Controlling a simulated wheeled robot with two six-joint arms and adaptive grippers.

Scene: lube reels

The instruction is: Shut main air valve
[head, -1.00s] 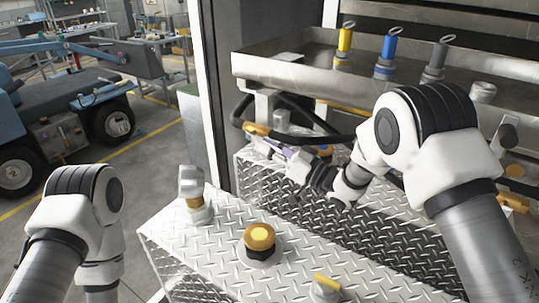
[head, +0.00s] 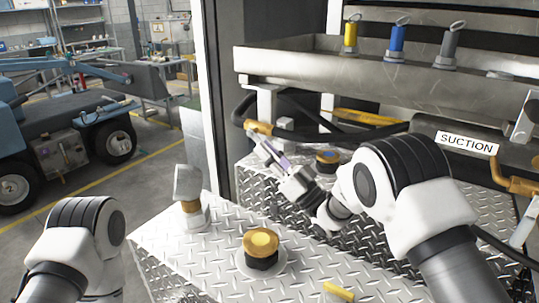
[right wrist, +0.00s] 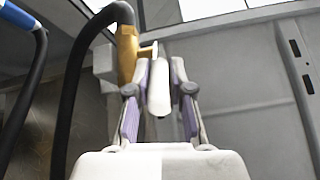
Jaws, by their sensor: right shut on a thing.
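A brass valve fitting (head: 258,127) sits at the end of a black hose, under the left end of the steel tray. In the right wrist view the brass fitting (right wrist: 127,55) is just behind my fingers. My right gripper (head: 260,144) reaches up and left to the fitting. In the right wrist view its purple-padded fingers (right wrist: 160,85) are shut on a pale rounded handle (right wrist: 159,90) beside the fitting. The handle's far end is partly hidden. My left arm shows at the lower left of the head view, but its gripper is out of view.
A steel tray (head: 300,66) with yellow, blue and grey capped fittings runs above. A pipe labelled SUCTION (head: 467,143) is at right. A diamond-plate box (head: 205,235) with a brass-topped cap (head: 261,245) and an upright fitting (head: 188,185) stands in front.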

